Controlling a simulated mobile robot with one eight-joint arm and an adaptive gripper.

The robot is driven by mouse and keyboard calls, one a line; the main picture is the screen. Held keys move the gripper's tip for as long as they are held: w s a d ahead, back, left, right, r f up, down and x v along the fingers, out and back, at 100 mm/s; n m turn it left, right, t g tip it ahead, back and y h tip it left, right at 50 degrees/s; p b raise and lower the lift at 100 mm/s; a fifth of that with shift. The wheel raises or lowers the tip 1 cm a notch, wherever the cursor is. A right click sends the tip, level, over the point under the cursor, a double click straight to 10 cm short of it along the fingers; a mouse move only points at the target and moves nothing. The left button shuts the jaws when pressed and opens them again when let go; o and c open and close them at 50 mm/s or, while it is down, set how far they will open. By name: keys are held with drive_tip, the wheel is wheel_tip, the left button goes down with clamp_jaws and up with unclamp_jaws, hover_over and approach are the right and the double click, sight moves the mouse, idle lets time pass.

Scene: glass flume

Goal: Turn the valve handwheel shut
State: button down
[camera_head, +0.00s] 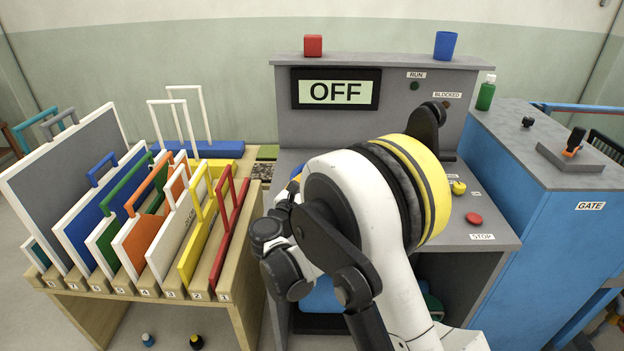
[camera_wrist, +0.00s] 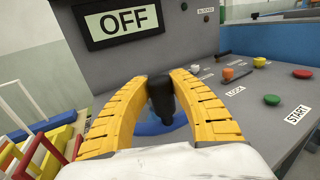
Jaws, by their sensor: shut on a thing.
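The valve handwheel (camera_wrist: 150,128) shows in the wrist view as a blue wheel low on the grey console, with an upright black knob (camera_wrist: 161,104) on it. My gripper (camera_wrist: 162,82) has its two yellow fingers on either side of the knob and is shut on it. My gripper and hand hide much of the wheel. In the head view my arm covers most of the wheel and gripper, so the wheel's angle cannot be told.
The console display (camera_head: 336,90) reads OFF. A rack (camera_head: 248,195) of coloured framed panels stands close on the left. A blue cabinet (camera_head: 510,210) stands right.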

drive_tip(key=shift+s+d+f, duration=0.1)
drive_tip(key=shift+d, duration=0.8)
drive_tip(key=c, duration=1.1)
unclamp_jaws()
drive_tip(key=v, duration=1.2)
